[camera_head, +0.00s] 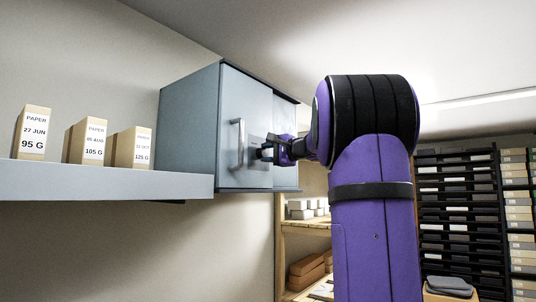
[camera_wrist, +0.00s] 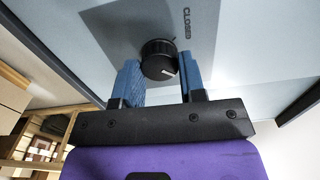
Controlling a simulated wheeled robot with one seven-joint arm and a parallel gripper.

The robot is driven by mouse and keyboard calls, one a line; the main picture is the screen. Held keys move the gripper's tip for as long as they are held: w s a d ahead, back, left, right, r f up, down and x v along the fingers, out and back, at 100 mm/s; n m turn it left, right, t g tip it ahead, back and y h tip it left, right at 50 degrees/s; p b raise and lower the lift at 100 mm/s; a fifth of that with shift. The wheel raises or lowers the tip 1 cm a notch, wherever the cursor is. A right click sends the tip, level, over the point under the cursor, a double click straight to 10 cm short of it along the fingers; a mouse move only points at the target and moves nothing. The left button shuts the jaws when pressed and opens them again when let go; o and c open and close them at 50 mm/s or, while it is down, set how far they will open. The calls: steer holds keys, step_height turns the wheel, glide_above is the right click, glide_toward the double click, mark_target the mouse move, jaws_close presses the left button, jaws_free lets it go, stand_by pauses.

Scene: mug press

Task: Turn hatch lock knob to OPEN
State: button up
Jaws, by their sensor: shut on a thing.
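The hatch lock knob (camera_wrist: 157,54) is black, round and ribbed, and sits on a grey plate (camera_wrist: 120,25) on the hatch. A white mark on it points to the lower right in the wrist view, away from the word CLOSED (camera_wrist: 187,22) on the upper right. No OPEN label shows. My gripper (camera_wrist: 160,75) has its blue fingers on both sides of the knob and is shut on it. In the head view the hatch door (camera_head: 245,110) is closed on a blue-grey cabinet, and my gripper (camera_head: 270,151) is at its right part, mostly hiding the knob.
A vertical bar handle (camera_head: 238,145) stands out from the door just left of my gripper. A shelf (camera_head: 100,182) on the left bears paper boxes (camera_head: 88,142). Wooden shelving (camera_head: 305,228) with boxes is below and behind; a dark rack (camera_head: 457,200) is at the right.

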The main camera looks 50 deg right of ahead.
stand_by(0.4)
steer(key=o, duration=0.9)
steer(key=s, duration=0.7)
steer(key=s+d, duration=0.1)
steer(key=s, duration=0.2)
steer(key=shift+s, duration=0.4)
steer(key=shift+a+f, duration=0.1)
